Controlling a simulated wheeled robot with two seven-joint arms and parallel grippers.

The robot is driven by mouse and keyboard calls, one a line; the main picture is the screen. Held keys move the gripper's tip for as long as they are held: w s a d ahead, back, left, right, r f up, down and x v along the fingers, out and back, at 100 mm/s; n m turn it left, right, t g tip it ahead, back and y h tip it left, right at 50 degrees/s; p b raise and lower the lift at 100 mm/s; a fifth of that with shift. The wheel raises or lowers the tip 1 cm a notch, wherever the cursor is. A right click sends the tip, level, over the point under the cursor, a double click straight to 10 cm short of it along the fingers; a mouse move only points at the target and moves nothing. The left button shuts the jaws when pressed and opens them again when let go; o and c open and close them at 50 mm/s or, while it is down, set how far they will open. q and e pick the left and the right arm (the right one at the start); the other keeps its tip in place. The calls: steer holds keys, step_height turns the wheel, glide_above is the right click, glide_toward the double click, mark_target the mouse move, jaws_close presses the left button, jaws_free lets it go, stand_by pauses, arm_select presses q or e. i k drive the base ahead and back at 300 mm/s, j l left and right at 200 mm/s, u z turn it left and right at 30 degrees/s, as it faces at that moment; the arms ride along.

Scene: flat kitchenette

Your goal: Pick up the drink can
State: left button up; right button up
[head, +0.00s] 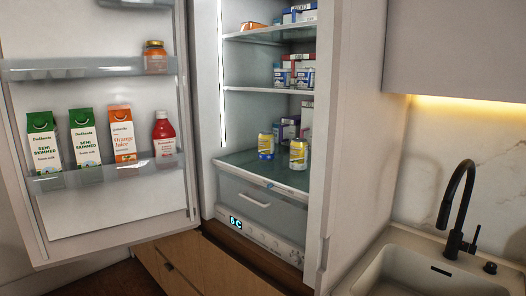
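Two yellow cans stand upright on the fridge's lowest glass shelf (240,162) in the head view. One yellow can (298,154) is nearer the shelf's front right. The other can (265,145), yellow with a blue lower part, stands a little further back and to the left. I cannot tell from the labels which one is the drink can. Neither of my grippers shows in the head view.
The fridge door (110,205) stands open at left, holding cartons, a red bottle (164,136) and a jar (154,57). Boxes (290,128) stand behind the cans. A drawer (258,205) is below. A sink (440,275) with a black tap (455,215) is at right.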

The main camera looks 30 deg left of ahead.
mark_target(298, 163)
steer(key=u, duration=1)
